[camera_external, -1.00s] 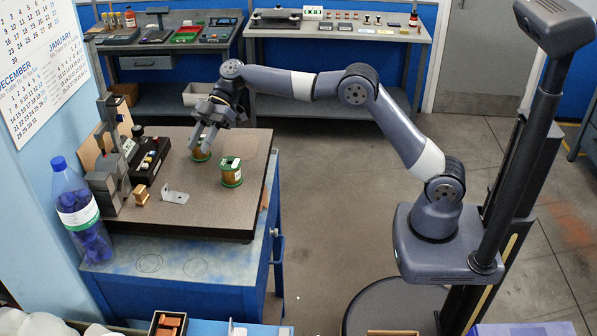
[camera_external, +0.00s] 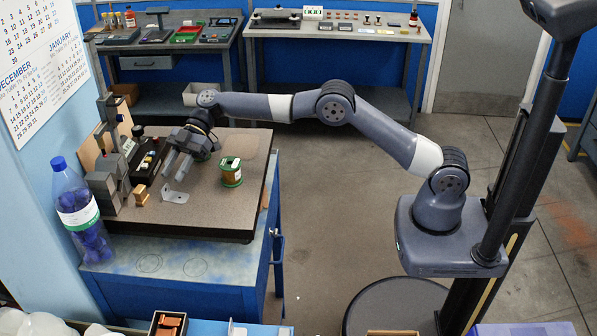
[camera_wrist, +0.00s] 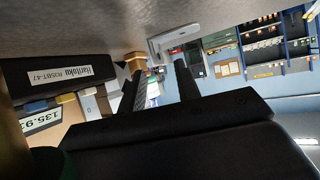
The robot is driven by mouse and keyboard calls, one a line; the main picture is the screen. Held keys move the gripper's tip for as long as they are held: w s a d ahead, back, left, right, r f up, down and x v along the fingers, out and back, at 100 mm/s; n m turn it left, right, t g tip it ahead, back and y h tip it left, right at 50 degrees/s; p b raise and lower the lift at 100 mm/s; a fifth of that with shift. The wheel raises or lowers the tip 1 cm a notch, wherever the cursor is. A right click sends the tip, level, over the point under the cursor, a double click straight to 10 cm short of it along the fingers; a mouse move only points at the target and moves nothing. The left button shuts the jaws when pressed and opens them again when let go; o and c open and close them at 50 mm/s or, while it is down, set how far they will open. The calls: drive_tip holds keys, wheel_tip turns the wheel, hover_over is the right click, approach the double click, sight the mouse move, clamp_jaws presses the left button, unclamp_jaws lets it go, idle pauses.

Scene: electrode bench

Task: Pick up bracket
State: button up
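The bracket (camera_external: 176,195) is a small pale grey metal angle on the speckled bench plate, left of centre. My gripper (camera_external: 175,173) is above and just behind it, fingers pointing down and toward the left front, apart from it. In the wrist view the bracket (camera_wrist: 174,40) shows at the top, beyond the tips and nearer the right finger. The two dark fingers of my gripper (camera_wrist: 154,74) are spread with nothing between them.
A copper spool with green rims (camera_external: 231,173) stands right of the bracket. A small wooden block (camera_external: 141,194), a grey stand (camera_external: 106,185) and a black box (camera_external: 149,160) are on the left. Bare plate lies in front.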

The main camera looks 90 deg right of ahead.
sight(166, 185)
drive_tip(key=p+x, duration=0.1)
drive_tip(key=x, duration=0.2)
drive_tip(key=shift+w+a, duration=0.15)
clamp_jaws()
idle(0.3)
